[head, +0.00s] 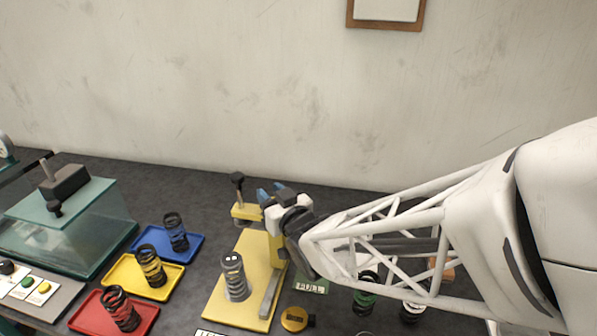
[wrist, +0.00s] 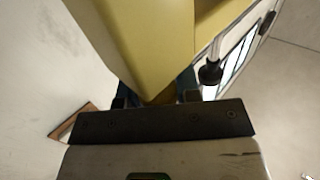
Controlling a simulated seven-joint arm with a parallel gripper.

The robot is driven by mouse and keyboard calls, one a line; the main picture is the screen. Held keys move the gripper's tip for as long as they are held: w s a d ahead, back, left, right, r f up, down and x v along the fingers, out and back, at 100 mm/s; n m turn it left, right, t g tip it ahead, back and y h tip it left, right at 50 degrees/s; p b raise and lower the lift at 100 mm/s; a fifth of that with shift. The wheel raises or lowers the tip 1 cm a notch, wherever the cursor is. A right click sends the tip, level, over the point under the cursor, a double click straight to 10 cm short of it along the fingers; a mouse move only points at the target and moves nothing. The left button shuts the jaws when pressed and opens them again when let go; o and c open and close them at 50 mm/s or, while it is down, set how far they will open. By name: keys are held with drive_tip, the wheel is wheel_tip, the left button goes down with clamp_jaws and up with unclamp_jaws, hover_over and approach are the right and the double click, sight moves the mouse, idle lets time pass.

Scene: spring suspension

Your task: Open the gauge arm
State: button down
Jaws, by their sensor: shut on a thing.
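The yellow gauge stands on a yellow base plate (head: 222,300) in the head view. Its upright yellow post (head: 276,248) rises at the right of the plate. The yellow gauge arm (head: 245,212), with a black knob (head: 238,178) standing on it, is at the top, left of my gripper. My gripper (head: 271,190) is shut on the yellow gauge arm, near the top of the post. In the wrist view the yellow arm (wrist: 140,40) runs down between my blue fingertips (wrist: 157,97). My gripper hides part of the arm's joint with the post.
A grey spring (head: 235,278) stands on the plate. Blue (head: 198,250), yellow (head: 122,276) and red (head: 90,318) trays with dark springs lie left. A glass-sided box (head: 100,235) is farther left. A round yellow piece (head: 294,318) and more springs sit right, below my arm.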

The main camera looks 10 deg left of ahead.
drive_tip(key=w, duration=0.5)
drive_tip(key=shift+w, duration=0.25)
drive_tip(key=c, duration=0.8)
unclamp_jaws()
drive_tip(key=shift+s+d, duration=0.15)
drive_tip(key=shift+v, duration=3.7)
